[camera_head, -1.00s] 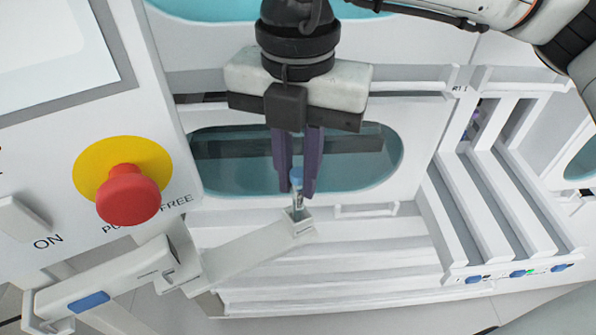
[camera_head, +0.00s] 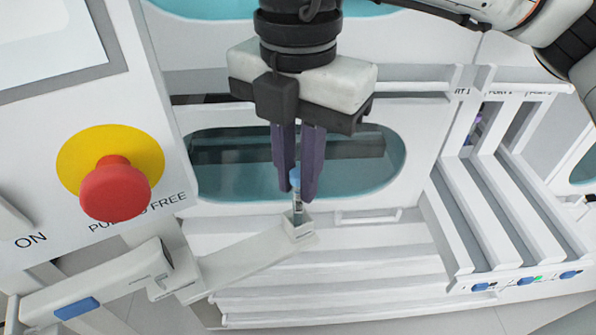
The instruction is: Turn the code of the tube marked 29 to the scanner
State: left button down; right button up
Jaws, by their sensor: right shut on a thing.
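A small tube (camera_head: 297,205) with a blue cap stands upright in a white square holder (camera_head: 297,229) at the end of a slanting white track arm. My right gripper (camera_head: 296,190) points down from above. Its two purple fingers are shut on the tube's blue cap. The tube's body shows below the fingertips, with a dark mark on it too small to read. I cannot make out the number 29. No scanner can be made out for sure. My left gripper is not in view.
A panel at left carries a red stop button (camera_head: 115,189) on a yellow disc. At right stand sloping white lanes (camera_head: 500,215) with blue tabs. White rails (camera_head: 340,290) run in front of the holder. A wall with an oval teal window (camera_head: 230,165) stands behind.

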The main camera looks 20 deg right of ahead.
jog(key=shift+f+m+b, duration=0.15)
jog(key=shift+m+b, duration=0.55)
jog(key=shift+m, duration=0.6)
jog(key=shift+m+b, duration=0.9)
jog(key=shift+m, duration=0.5)
